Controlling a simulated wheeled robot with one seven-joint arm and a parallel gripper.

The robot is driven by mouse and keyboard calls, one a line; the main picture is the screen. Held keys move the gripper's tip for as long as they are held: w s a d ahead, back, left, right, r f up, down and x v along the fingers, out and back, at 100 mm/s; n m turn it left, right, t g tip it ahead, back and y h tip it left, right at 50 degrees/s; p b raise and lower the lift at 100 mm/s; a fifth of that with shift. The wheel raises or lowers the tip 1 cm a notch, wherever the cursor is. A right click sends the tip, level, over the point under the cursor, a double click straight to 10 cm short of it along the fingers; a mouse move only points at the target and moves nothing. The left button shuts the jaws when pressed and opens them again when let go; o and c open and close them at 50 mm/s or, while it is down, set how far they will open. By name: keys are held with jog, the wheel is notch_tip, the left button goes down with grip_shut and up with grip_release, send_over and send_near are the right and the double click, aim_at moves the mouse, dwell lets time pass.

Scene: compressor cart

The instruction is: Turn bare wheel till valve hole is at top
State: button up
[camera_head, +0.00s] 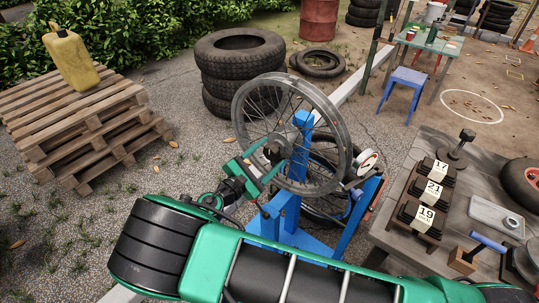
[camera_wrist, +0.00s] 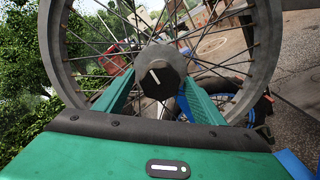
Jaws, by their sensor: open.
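The bare wheel (camera_head: 341,132), a grey rim with thin spokes and no tyre, is mounted upright on a blue stand (camera_head: 292,235). Its dark hub (camera_wrist: 160,76) with a white mark faces my wrist camera. My gripper (camera_head: 268,160) is at the near side of the wheel, by the hub. In the wrist view its two green fingers are open, one on each side of the hub; I cannot tell whether they touch it. The rim (camera_wrist: 52,45) also arcs around the hub in the wrist view. The valve hole cannot be made out in either view.
A round white gauge (camera_head: 367,162) is at the rim's right side. A workbench (camera_head: 398,240) with numbered black blocks stands to the right. Stacked tyres (camera_head: 225,65) stand behind, and a wooden pallet stack (camera_head: 70,125) with a yellow can is at left.

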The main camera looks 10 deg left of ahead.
jog(key=v, duration=1)
jog(key=shift+s, duration=0.2)
jog(key=shift+a+f, duration=0.1)
jog(key=shift+a, duration=0.05)
